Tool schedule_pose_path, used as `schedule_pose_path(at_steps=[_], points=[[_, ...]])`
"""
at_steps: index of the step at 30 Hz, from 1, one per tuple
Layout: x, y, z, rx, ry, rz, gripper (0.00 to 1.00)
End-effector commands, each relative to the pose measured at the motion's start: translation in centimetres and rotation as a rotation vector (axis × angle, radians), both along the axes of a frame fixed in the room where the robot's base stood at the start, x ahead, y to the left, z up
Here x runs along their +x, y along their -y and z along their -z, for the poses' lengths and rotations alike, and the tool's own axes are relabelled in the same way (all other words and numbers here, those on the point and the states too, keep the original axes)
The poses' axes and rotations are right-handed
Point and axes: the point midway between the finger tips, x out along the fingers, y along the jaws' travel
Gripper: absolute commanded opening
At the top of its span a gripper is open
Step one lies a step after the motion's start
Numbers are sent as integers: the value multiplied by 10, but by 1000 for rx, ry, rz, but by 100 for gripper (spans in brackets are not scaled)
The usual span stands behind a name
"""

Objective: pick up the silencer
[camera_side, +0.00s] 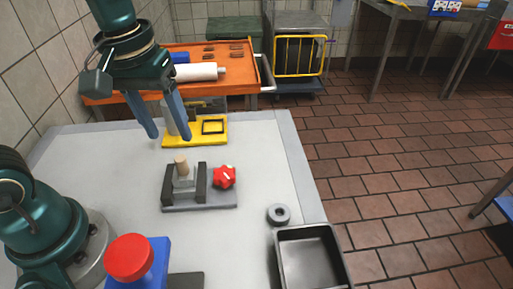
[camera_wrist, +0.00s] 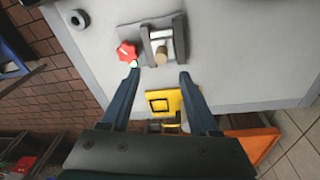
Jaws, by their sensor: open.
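No part is plainly marked as the silencer, and I cannot tell which one it is. A grey fixture (camera_side: 200,200) with two dark upright walls holds a pale block with a tan peg (camera_side: 181,166); the peg also shows in the wrist view (camera_wrist: 161,55). A red star-shaped knob (camera_side: 224,177) sits at its right. A yellow fixture (camera_side: 195,140) stands behind, partly hidden by my fingers. A small grey ring (camera_side: 278,214) lies on the table, apart from both fixtures. My gripper (camera_side: 170,137) is open and empty, above the table near the yellow fixture.
A black open tray (camera_side: 312,260) lies at the table's front right. A red button on a blue box (camera_side: 150,262) stands at the front. An orange bench (camera_side: 240,85) with a white roll is behind. The white table (camera_side: 265,165) is clear between fixtures and right edge.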

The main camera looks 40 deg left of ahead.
Motion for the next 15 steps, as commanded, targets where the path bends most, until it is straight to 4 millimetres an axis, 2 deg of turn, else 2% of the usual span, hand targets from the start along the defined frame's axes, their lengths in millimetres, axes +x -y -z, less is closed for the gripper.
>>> schedule_pose_path(at_steps=[5,15], points=[[10,1,21,-1,-103,-16,62],[7,1,53,0,-147,-13,62]])
